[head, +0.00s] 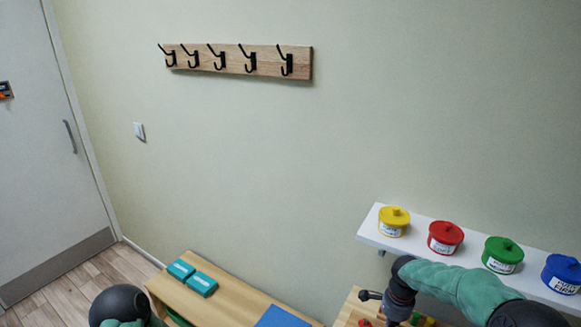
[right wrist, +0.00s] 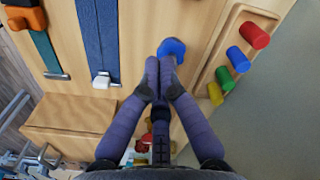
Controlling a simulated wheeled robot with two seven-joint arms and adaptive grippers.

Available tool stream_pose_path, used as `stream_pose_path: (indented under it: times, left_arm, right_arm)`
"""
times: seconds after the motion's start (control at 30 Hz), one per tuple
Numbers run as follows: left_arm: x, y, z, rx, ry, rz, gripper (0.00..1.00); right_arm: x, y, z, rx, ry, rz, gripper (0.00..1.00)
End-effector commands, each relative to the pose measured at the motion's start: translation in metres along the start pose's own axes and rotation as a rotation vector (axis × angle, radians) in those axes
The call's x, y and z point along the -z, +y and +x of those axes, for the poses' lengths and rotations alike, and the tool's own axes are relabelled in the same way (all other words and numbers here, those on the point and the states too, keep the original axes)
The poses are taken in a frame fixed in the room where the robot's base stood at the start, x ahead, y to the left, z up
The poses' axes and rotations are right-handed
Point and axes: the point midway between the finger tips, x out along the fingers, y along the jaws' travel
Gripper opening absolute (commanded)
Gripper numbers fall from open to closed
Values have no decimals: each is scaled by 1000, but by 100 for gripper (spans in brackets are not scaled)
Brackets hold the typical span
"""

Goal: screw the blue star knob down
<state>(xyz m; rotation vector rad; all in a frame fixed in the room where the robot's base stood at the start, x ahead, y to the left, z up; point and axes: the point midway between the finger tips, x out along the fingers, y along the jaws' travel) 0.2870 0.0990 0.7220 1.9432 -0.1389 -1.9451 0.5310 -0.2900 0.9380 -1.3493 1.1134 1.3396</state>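The blue star knob (right wrist: 173,47) shows in the right wrist view, on a light wooden panel just past my right fingertips. The fingertips partly cover it, and contact cannot be made out. My right gripper (right wrist: 160,62) has its two purple-blue fingers drawn together at the tips, with no clear gap between them. In the head view my right arm reaches down at the lower right over a wooden board (head: 350,309); its fingers and the knob are out of that frame. Only part of my left arm shows at the lower left, and its gripper is out of view.
Red (right wrist: 254,35), blue (right wrist: 238,58), green (right wrist: 225,78) and yellow (right wrist: 215,94) pegs stand right of the knob. Straps (right wrist: 97,40) lie left. A wall shelf (head: 372,227) holds coloured pots near my right arm.

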Motion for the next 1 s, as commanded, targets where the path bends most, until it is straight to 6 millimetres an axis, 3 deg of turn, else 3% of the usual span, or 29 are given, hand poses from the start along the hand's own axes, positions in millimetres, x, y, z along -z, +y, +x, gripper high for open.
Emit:
stream_pose_path:
  times: [0.2,0.47,1.0]
  left_arm:
    - [0,-4,11,0,0,0,69]
    - [1,-6,17,0,0,0,69]
    - [2,-18,52,0,0,0,69]
  right_arm:
    - [0,5,0,-3,-1,181,0]
    - [-1,6,8,-6,-2,215,0]
    - [-1,6,65,-5,-2,213,0]
